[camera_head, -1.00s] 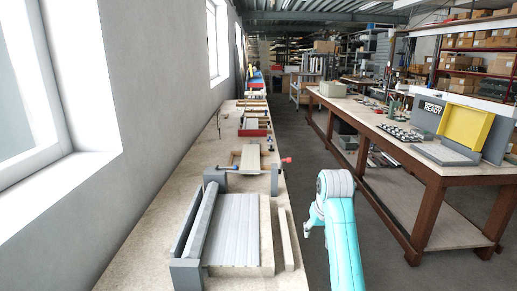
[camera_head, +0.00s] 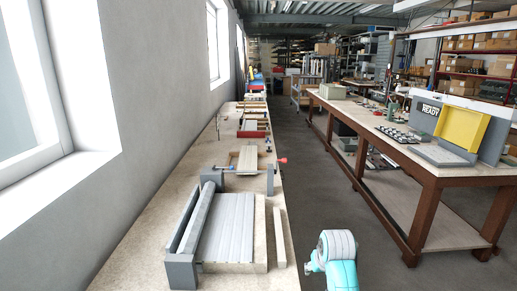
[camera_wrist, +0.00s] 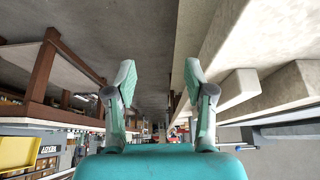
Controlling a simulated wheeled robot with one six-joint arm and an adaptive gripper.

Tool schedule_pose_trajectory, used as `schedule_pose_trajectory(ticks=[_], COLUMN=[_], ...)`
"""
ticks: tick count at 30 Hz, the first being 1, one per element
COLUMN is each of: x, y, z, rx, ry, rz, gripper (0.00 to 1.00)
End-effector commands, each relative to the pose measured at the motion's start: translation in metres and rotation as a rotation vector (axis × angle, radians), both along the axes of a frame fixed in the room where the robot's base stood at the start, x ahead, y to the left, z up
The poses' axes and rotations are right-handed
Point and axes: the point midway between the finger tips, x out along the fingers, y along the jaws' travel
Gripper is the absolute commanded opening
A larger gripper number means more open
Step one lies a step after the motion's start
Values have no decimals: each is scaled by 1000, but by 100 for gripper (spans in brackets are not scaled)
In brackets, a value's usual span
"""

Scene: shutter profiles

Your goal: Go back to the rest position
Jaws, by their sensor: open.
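My gripper (camera_wrist: 158,85) shows in the wrist view with its two fingers spread apart. It is open and nothing is between the fingers. The floor of the aisle lies behind them. In the head view my turquoise arm is low at the bottom, just right of the left bench (camera_head: 150,215); the fingers cannot be made out there. A grey fixture with several pale profiles (camera_head: 228,228) lies on the left bench, to the left of my arm and apart from it.
The right bench (camera_head: 440,178) carries a yellow and grey stand (camera_head: 455,125) and a tray of small parts (camera_head: 398,134). The aisle floor (camera_head: 325,190) between the benches is clear. A wall with windows runs along the left.

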Motion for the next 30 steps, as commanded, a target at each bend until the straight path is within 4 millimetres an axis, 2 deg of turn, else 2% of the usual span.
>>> schedule_pose_trajectory(ticks=[1,3,11,15,21,30], x=[-10,-21,-70,-106,-163,-259], y=[0,0,0,0,0,0], z=[-19,-40,-107,-140,-176,-203], rx=[0,0,0,0,0,0], ry=[-7,-31,-114,-162,-237,-347], rz=[0,0,0,0,0,0], gripper=[54,54,54,54,54,54])
